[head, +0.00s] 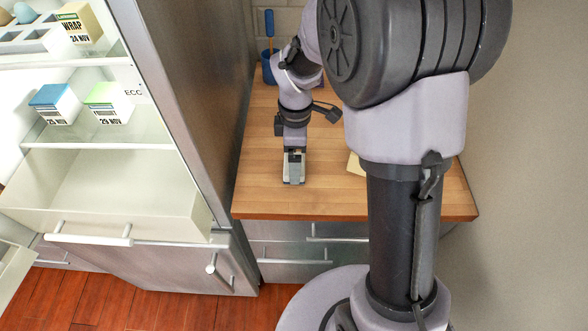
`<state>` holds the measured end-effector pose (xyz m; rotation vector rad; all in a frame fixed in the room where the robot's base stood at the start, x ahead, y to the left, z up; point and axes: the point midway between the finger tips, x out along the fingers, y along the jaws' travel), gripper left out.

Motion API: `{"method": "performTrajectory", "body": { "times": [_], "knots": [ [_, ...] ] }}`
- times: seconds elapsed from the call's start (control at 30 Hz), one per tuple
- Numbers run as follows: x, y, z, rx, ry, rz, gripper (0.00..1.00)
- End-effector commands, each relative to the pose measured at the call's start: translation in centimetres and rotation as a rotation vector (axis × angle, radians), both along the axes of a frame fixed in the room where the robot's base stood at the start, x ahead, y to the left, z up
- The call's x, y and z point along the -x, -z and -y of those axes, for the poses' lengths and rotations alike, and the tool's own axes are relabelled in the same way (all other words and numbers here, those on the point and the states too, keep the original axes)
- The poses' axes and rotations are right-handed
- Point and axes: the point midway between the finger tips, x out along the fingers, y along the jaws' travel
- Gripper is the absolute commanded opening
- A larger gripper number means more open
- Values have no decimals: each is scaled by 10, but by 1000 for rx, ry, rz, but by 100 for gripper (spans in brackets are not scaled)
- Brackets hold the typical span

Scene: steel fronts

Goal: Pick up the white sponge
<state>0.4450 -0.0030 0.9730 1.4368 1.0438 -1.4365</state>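My gripper (293,178) points down over the wooden counter (265,190), near its front part. A pale grey-white shape shows at the fingertips, but I cannot tell whether it is the fingers or a white sponge between them. I cannot make out a white sponge for certain anywhere. A pale cream-yellow flat thing (354,164) lies on the counter to the right of my gripper, mostly hidden behind my arm.
A blue holder (268,69) with a blue-handled tool stands at the counter's back left. On the left, an open fridge holds small dated boxes (55,104) and an empty bin (100,190). The counter left of my gripper is clear. Steel drawers (290,252) sit below.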

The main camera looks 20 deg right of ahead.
Motion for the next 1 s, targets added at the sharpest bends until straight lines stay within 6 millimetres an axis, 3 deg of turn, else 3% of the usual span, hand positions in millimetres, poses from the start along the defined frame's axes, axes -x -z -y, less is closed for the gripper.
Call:
{"method": "performTrajectory", "body": {
  "times": [0.03,0.17,0.37,0.47,0.7,0.73,0.77,1.0],
  "knots": [
    [-1,15,-1,0,-1,-1,100],
    [-2,40,-2,0,-1,-2,100],
    [-3,40,-2,0,-1,1,100],
    [-3,40,-2,0,0,1,84],
    [-3,40,-2,0,0,1,38],
    [-3,40,-2,0,0,1,38],
    [-3,40,-2,0,0,1,31],
    [-3,35,-2,0,0,1,31]
  ]
}}
